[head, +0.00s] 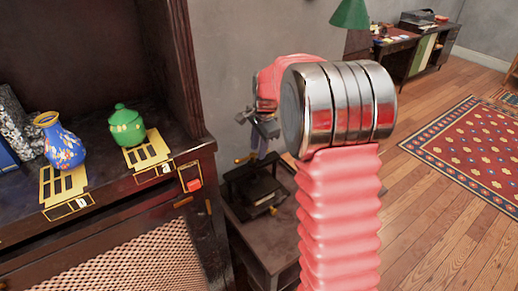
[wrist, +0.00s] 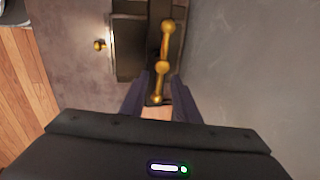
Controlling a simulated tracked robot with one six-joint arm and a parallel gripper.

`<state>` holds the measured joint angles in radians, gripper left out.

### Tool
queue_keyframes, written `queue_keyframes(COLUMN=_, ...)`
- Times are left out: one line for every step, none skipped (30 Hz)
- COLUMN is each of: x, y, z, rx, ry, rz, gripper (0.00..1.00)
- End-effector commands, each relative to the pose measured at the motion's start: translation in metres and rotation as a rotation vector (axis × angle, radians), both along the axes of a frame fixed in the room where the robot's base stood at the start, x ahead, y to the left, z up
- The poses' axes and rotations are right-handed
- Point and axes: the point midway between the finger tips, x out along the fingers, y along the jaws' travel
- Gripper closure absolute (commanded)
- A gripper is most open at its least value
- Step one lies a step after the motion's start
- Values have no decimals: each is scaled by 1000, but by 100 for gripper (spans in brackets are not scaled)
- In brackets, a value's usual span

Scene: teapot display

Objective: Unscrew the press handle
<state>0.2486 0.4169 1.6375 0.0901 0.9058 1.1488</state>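The press (head: 257,192) is a dark frame on a small wooden table, below and beyond my arm in the head view. Its brass handle (wrist: 165,45) has rounded knobs and runs up the middle of the wrist view. A bit of the brass also shows in the head view (head: 242,160). My gripper (wrist: 160,82) points at the handle, its two dark fingers apart on either side of the handle's lower part. I see gaps between fingers and brass. In the head view my gripper (head: 257,146) is just above the press, and my arm hides part of the scene.
Grey wall (head: 235,60) is close behind. A rug (head: 465,150) and open wooden floor lie right.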

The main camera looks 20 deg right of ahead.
Motion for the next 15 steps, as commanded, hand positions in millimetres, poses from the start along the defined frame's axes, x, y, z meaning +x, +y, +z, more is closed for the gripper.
queue_keyframes(x=0, y=0, z=-3, rx=0, ry=0, rz=0, gripper=71)
queue_keyframes(x=1, y=0, z=-4, rx=0, ry=0, rz=0, gripper=71)
queue_keyframes(x=1, y=0, z=-5, rx=0, ry=0, rz=0, gripper=71)
queue_keyframes(x=1, y=0, z=-6, rx=0, ry=0, rz=0, gripper=71)
queue_keyframes(x=1, y=1, z=-6, rx=0, ry=0, rz=0, gripper=71)
queue_keyframes(x=1, y=1, z=-6, rx=0, ry=0, rz=0, gripper=71)
queue_keyframes(x=1, y=1, z=-6, rx=0, ry=0, rz=0, gripper=71)
queue_keyframes(x=1, y=1, z=-6, rx=0, ry=0, rz=0, gripper=71)
queue_keyframes(x=1, y=1, z=-6, rx=0, ry=0, rz=0, gripper=71)
queue_keyframes(x=1, y=1, z=-6, rx=0, ry=0, rz=0, gripper=71)
queue_keyframes(x=1, y=1, z=-6, rx=0, ry=0, rz=0, gripper=71)
queue_keyframes(x=1, y=1, z=-6, rx=0, ry=0, rz=1, gripper=74)
queue_keyframes(x=1, y=1, z=-6, rx=0, ry=0, rz=1, gripper=76)
queue_keyframes(x=1, y=1, z=-6, rx=0, ry=0, rz=1, gripper=78)
queue_keyframes(x=1, y=1, z=-6, rx=0, ry=0, rz=1, gripper=80)
